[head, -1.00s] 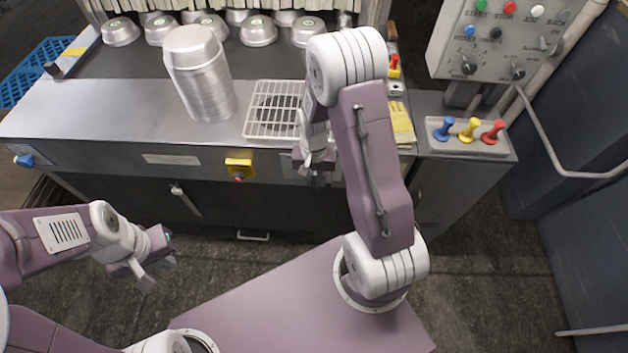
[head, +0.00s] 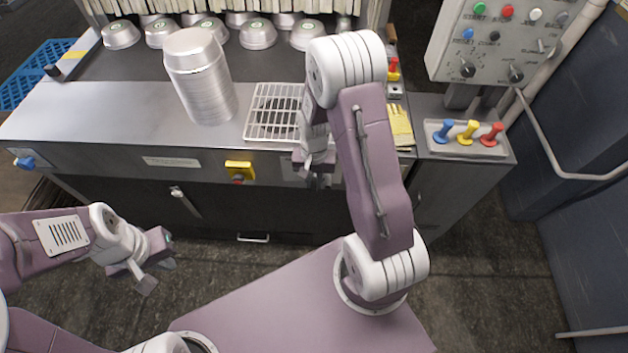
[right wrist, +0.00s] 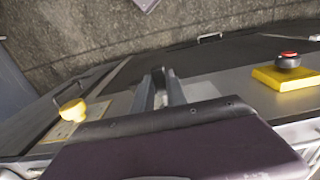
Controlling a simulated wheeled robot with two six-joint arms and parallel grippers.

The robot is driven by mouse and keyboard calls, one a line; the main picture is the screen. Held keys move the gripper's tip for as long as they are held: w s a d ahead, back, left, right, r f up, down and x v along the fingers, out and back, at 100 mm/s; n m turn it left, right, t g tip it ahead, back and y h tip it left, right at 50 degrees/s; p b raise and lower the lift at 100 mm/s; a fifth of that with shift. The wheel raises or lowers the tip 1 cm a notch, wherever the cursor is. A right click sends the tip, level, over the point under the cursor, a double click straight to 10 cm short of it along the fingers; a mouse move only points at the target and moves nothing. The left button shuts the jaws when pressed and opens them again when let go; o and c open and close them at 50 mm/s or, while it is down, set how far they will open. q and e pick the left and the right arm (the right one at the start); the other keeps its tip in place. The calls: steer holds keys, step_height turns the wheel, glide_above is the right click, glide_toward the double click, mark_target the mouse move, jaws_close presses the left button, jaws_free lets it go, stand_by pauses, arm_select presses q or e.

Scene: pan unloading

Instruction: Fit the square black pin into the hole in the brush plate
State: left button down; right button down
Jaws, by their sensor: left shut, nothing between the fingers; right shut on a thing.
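My right gripper (head: 318,172) is in front of the cabinet's front face, just below the worktop edge, partly hidden by my right arm. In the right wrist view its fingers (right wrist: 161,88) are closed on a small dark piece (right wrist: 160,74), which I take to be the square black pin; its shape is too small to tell. I cannot make out the brush plate or its hole for certain. A light plate on the cabinet front is partly hidden behind my right gripper. My left gripper (head: 155,272) is shut and empty over the floor at the left.
A stack of metal pans (head: 200,80) and a white wire grid (head: 272,112) stand on the worktop. A yellow-backed red button (head: 238,170) sits on the cabinet front. Coloured pegs stand in a tray (head: 435,128) at the right, below a control panel (head: 490,50).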

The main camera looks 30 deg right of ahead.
steer(key=shift+w+d, duration=0.35)
steer(key=shift+w, duration=0.2)
steer(key=shift+w+d, duration=0.3)
steer(key=shift+w, duration=0.25)
stand_by(0.7)
steer(key=c, duration=1.3)
jaws_free()
steer(key=shift+o, duration=0.2)
step_height(320, 180, up, 9)
